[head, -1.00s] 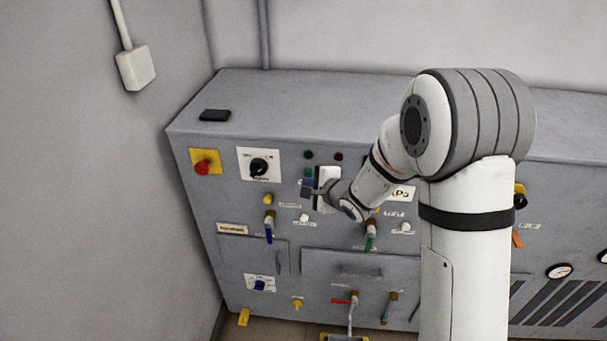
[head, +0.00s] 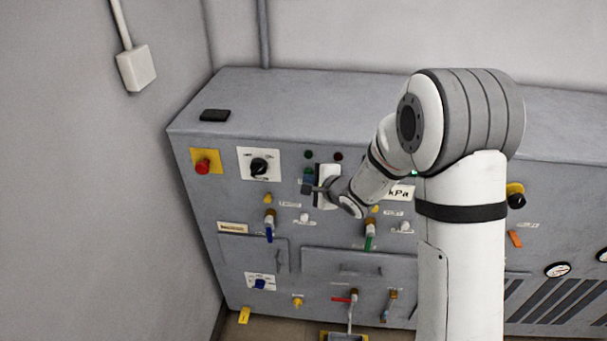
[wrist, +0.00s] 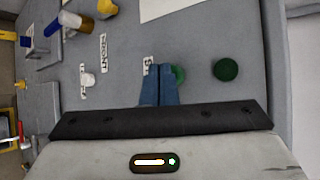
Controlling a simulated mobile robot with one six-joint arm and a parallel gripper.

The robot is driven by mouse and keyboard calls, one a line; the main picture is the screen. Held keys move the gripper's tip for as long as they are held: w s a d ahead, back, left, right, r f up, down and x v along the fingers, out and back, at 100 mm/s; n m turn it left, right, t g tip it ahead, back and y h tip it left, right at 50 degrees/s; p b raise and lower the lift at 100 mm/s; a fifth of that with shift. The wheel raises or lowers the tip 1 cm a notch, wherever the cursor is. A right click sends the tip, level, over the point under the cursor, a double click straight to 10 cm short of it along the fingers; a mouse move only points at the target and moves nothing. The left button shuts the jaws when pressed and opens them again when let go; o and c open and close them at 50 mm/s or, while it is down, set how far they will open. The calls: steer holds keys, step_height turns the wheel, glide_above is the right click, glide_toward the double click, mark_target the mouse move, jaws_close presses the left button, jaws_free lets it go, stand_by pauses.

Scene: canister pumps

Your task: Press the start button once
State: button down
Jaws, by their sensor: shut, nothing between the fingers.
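The start button appears to be the lighter green button (wrist: 179,74) in the wrist view, beside a label (wrist: 147,67) that is partly covered. My gripper (wrist: 160,68) has its two blue fingers together, and they overlap the button's left part. I cannot tell whether the fingertips touch it. In the head view my gripper (head: 308,179) is at the grey panel, just below a dark green lamp (head: 308,154); the button is not clearly seen there. The dark green round lamp also shows in the wrist view (wrist: 226,69), right of the fingers.
A red button on a yellow plate (head: 202,166) and a black rotary switch (head: 259,166) sit left of my gripper. A dark red lamp (head: 338,157) is up to its right. A blue-handled valve (head: 269,234) and a green-handled valve (head: 369,242) stick out below.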

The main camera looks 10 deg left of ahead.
steer(key=shift+w, duration=0.2)
steer(key=shift+s, duration=0.1)
stand_by(0.4)
steer(key=shift+s, duration=0.8)
steer(key=shift+s, duration=0.1)
steer(key=s, duration=0.4)
steer(key=shift+s+d+b, duration=0.2)
steer(key=shift+s+b, duration=0.15)
steer(key=shift+s, duration=0.05)
stand_by(0.4)
